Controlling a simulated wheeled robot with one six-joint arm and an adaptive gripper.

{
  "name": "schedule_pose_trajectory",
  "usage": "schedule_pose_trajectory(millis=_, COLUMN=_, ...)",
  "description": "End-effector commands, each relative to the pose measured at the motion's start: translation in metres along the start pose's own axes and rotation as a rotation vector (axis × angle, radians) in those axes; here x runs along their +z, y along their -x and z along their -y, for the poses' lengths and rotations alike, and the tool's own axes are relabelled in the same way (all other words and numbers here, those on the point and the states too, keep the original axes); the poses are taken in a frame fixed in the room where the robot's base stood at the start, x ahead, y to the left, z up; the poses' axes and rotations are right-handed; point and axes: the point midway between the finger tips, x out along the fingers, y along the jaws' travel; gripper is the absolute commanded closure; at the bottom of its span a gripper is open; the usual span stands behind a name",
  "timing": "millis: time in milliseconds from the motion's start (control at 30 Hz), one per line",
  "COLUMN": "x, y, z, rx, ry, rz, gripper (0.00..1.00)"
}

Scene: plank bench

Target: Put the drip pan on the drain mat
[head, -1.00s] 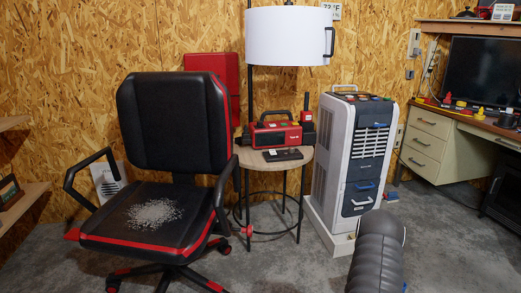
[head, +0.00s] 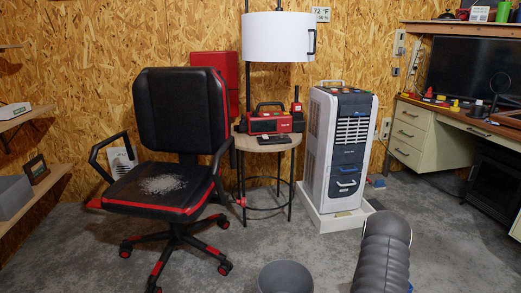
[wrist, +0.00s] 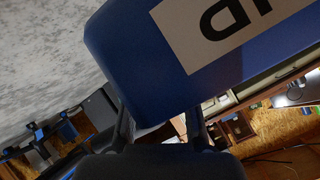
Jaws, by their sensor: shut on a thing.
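The drip pan (wrist: 135,65) is the blue thing with a white label and dark letters, filling the upper middle of the wrist view. My gripper (wrist: 158,128) is shut on its near edge, with one dark finger on each side. In the head view my gripper is hidden behind my grey ribbed arm at the lower right. A small blue bit (head: 410,287) shows beside that arm; I cannot tell if it is the pan. I cannot make out a drain mat in either view.
A black and red office chair (head: 180,150) stands at left, with white grains on its seat. A round side table (head: 262,143) and a white cooler (head: 318,150) stand behind. A desk (head: 455,122) is at right.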

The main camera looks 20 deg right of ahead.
Motion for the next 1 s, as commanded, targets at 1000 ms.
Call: schedule_pose_trajectory(millis=1000, x=0.116, y=0.178, z=0.055, rx=-0.496, ry=0.357, rz=0.375, gripper=1.00)
